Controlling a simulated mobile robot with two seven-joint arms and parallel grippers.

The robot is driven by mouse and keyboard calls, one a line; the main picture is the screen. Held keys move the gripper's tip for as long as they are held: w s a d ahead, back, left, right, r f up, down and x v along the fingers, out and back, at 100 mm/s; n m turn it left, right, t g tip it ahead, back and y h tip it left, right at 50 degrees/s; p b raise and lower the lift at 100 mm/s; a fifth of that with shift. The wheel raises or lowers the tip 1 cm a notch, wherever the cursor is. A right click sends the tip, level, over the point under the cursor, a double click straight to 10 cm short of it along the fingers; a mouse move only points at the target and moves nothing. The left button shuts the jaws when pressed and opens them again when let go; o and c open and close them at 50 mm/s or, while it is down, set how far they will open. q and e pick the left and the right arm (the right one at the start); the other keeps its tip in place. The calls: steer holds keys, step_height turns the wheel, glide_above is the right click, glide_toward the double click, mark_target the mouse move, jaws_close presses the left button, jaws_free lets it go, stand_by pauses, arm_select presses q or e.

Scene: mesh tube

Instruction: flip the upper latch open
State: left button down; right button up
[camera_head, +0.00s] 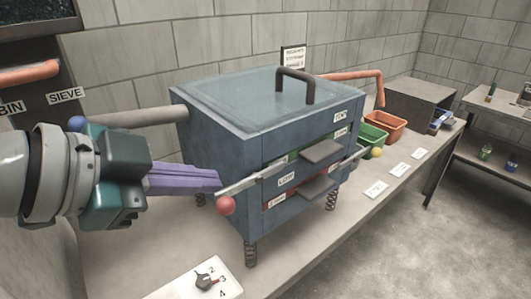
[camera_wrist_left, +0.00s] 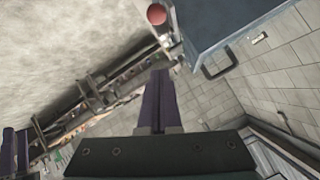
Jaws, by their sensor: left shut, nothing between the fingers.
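A blue box-shaped machine (camera_head: 222,145) with a glass-like lid stands on the bench on springs. On its front, a pale flat bar (camera_head: 250,181) ends at the left in a red ball (camera_head: 226,205). A yellow ball (camera_head: 377,152) sits at the machine's right side, on a bar mostly hidden. I cannot tell which of these is the upper latch. My left gripper (camera_head: 218,181) is shut and empty, its purple fingertips close to the pale bar's left end, above the red ball. The red ball also shows in the left wrist view (camera_wrist_left: 157,14), beyond the fingertips (camera_wrist_left: 160,75).
A dark arched handle (camera_head: 296,85) rises from the lid. Two grey trays or ledges (camera_head: 321,151) jut from the front. Green (camera_head: 372,136) and orange (camera_head: 388,125) bins stand to the right. A numbered dial card (camera_head: 205,281) lies at the bench's front. The right foreground floor is clear.

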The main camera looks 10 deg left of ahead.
mark_target(222, 198)
arm_select(q)
steer(key=shift+w+d+f+b, duration=0.1)
steer(key=shift+w+f, duration=0.65)
steer(key=shift+f, duration=0.35)
steer(key=shift+w+f+b, duration=0.1)
steer(key=shift+w+f, duration=0.65)
steer(key=shift+f, duration=0.4)
steer(key=shift+w+d+f+b, duration=0.1)
steer(key=shift+w+f, duration=0.65)
steer(key=shift+f, duration=0.35)
